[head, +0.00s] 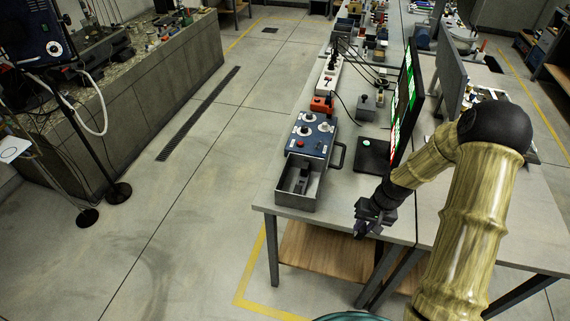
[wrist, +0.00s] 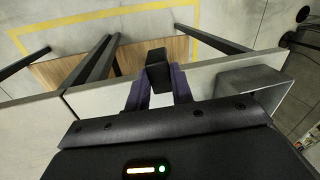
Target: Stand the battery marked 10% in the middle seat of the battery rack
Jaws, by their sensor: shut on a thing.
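My gripper (head: 364,226) is at the front edge of the table, to the right of the open drawer. In the wrist view its two purple fingers (wrist: 159,88) are shut on a dark block (wrist: 157,70). The block may be a battery, but no 10% mark shows on the side in view. An open grey drawer (head: 312,190) under the blue control box holds a dark object (head: 302,180), too small to identify. I cannot make out a battery rack with a middle seat in either view.
The blue control box (head: 312,137) has knobs and a side handle. A monitor (head: 406,105) with a green and white display stands behind my gripper. A grey tabletop (head: 345,196) lies bare between drawer and gripper. A wooden shelf (head: 325,254) is below.

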